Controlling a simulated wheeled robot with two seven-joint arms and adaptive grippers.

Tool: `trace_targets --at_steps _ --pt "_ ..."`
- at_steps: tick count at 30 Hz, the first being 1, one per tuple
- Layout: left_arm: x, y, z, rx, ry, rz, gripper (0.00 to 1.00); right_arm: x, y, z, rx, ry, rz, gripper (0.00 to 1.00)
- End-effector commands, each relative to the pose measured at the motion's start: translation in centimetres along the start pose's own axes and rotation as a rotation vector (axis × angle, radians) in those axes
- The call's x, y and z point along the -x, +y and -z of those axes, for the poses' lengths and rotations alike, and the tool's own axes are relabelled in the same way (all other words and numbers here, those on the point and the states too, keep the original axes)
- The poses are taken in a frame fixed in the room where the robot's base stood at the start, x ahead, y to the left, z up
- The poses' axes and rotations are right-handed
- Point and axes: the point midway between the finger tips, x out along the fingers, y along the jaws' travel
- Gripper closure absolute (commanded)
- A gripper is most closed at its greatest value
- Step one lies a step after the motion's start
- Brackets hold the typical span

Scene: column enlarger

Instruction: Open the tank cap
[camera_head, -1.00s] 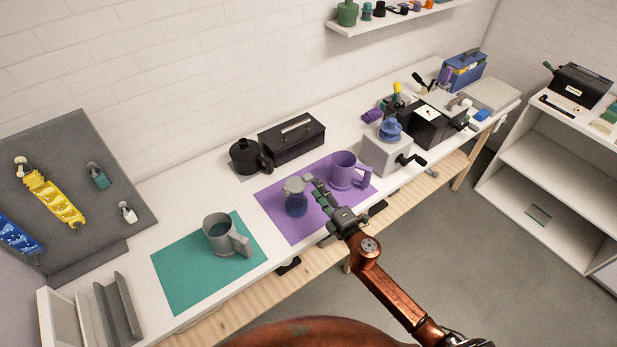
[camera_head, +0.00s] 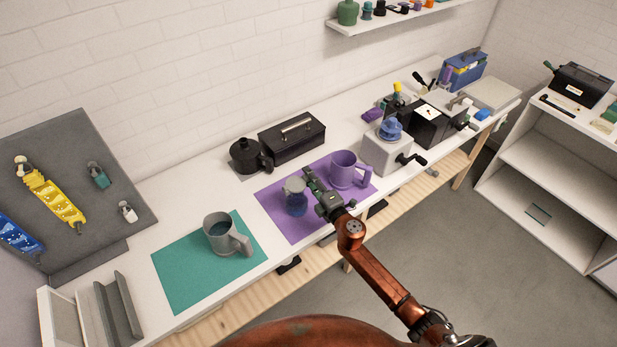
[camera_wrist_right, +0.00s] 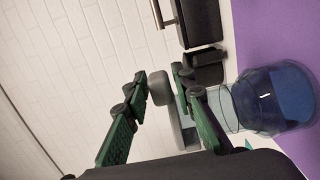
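The tank (camera_head: 296,203) is a clear blue vessel standing upright on the purple mat (camera_head: 283,228). Its grey cap (camera_head: 293,184) is at its top. My right gripper (camera_head: 310,179) is just right of the cap in the head view. In the right wrist view, my right gripper (camera_wrist_right: 162,82) has its two green-and-black fingers apart. The grey cap (camera_wrist_right: 178,122) shows beyond and between them, partly hidden by a finger, and the blue tank (camera_wrist_right: 275,98) is to the right. I cannot tell whether a finger touches the cap. My left gripper is not in view.
A purple mug (camera_head: 343,168) stands close right of the gripper. A black jug (camera_head: 246,156) and black box (camera_head: 292,138) are behind. A grey mug (camera_head: 221,235) stands on the teal mat (camera_head: 185,280). A white grinder-like box (camera_head: 384,154) stands farther right.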

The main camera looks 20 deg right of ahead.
Motion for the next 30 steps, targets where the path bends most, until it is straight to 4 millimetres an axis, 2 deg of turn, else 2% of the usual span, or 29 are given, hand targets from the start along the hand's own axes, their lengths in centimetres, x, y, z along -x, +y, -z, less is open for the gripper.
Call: trace_targets --at_steps 2,9,24,30 --pt "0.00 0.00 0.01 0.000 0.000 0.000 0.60 0.01 0.00 0.00 0.000 0.000 0.000 0.83" --pt "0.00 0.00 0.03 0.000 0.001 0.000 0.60 0.02 -0.02 0.00 0.000 0.000 0.000 1.00" --pt "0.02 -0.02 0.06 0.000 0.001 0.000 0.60 0.06 -0.02 -0.04 0.001 -0.001 0.001 1.00" --pt "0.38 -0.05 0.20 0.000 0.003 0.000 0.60 0.62 0.33 -0.90 0.033 -0.015 0.001 1.00"
